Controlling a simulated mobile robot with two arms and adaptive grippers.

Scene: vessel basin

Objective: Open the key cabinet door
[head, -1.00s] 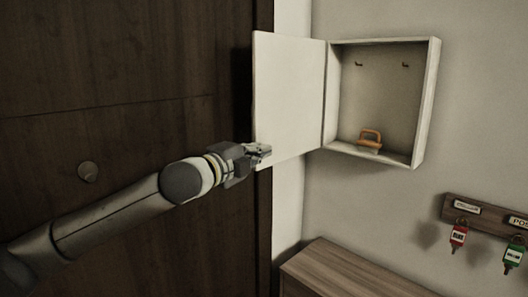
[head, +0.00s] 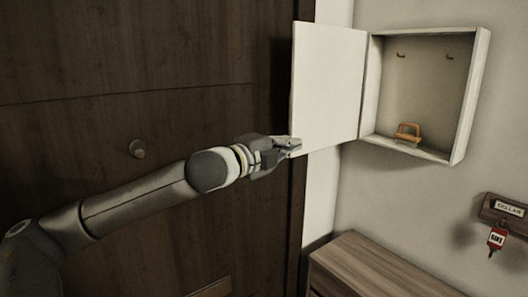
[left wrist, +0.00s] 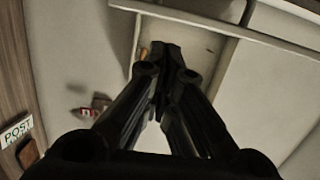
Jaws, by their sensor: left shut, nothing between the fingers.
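The key cabinet (head: 478,95) hangs on the wall at the upper right of the head view. Its white door (head: 328,85) stands wide open, swung out to the left. Inside are two small hooks and an orange padlock-like object (head: 408,133) on the cabinet floor. My left gripper (head: 296,146) is shut and empty at the lower part of the door; I cannot tell whether it touches it. In the left wrist view the shut fingers (left wrist: 172,52) point toward the cabinet, whose pale edge (left wrist: 225,22) crosses the top. My right gripper is not in view.
A wooden chest (head: 375,265) stands below the cabinet. A key rack (head: 492,207) with a red-tagged key (head: 497,238) is at the right; a POST label (left wrist: 17,132) shows in the left wrist view.

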